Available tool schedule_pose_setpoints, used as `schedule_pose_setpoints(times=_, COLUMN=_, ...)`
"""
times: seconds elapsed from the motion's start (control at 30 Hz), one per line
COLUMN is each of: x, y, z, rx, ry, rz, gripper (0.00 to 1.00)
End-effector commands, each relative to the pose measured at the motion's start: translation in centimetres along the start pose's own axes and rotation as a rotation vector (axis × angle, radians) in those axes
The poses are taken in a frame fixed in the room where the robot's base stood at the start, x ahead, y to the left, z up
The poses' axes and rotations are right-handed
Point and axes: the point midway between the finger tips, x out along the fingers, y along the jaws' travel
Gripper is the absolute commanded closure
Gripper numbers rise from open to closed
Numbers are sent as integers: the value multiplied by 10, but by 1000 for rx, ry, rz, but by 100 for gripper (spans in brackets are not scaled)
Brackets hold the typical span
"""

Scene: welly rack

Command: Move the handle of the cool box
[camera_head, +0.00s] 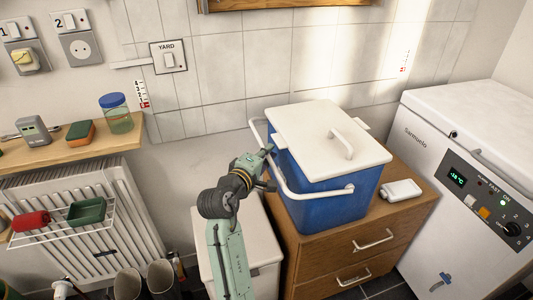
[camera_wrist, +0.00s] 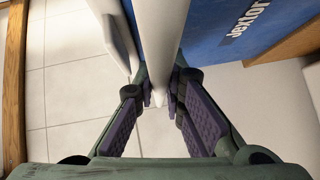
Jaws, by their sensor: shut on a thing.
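The cool box (camera_head: 325,205) is blue with a white lid (camera_head: 325,135), and its lid is shut. It stands on a wooden drawer unit. Its white bail handle (camera_head: 315,193) is swung out low along the box's left side. My gripper (camera_head: 268,160) reaches the handle from the left and is shut on its bar. In the wrist view the white handle (camera_wrist: 165,45) runs down between the purple finger pads of my gripper (camera_wrist: 161,101), close beside the blue box wall (camera_wrist: 215,30). My gripper hides part of the handle in the head view.
The drawer unit (camera_head: 345,250) has a white object (camera_head: 401,190) on top, right of the box. A white freezer (camera_head: 460,190) stands at the right. A shelf (camera_head: 70,150) and radiator (camera_head: 95,215) are at the left. A white-topped bin (camera_head: 255,235) stands below my arm.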

Motion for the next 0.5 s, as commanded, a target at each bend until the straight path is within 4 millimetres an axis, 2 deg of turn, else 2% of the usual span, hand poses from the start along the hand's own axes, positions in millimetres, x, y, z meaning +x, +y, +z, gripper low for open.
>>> schedule_pose_setpoints(times=0.03, x=-1, y=9, z=-1, rx=1, ry=1, rz=3, gripper=100)
schedule_pose_setpoints(times=0.37, x=-1, y=7, z=-1, rx=2, ry=2, rz=3, gripper=100)
schedule_pose_setpoints(times=0.4, x=-1, y=7, z=-1, rx=2, ry=2, rz=3, gripper=87)
schedule_pose_setpoints(times=0.5, x=-1, y=7, z=-1, rx=2, ry=2, rz=2, gripper=80)
